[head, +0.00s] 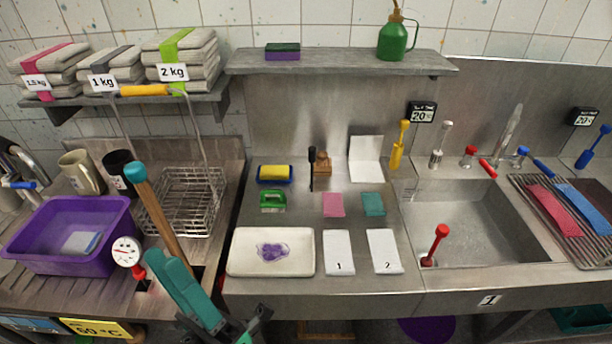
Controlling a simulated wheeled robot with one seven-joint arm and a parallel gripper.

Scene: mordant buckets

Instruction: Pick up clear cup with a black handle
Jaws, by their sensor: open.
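I cannot make out a clear cup for certain. A dark mug (119,172) stands at the back left beside a beige mug (84,174); whether it has clear walls does not show. An upright black handle (311,168) shows on the middle counter, and no clear cup body can be made out below it. My gripper (224,320) is at the bottom edge, partly cut off, open and apart from both mugs and the black handle.
A purple basin (68,236), wire basket (187,203) and wooden stick (162,208) are at left. A white tray (247,267), cards and sponges lie on the middle counter. A sink (470,225) and drying rack (587,247) are right. Shelves overhang the back.

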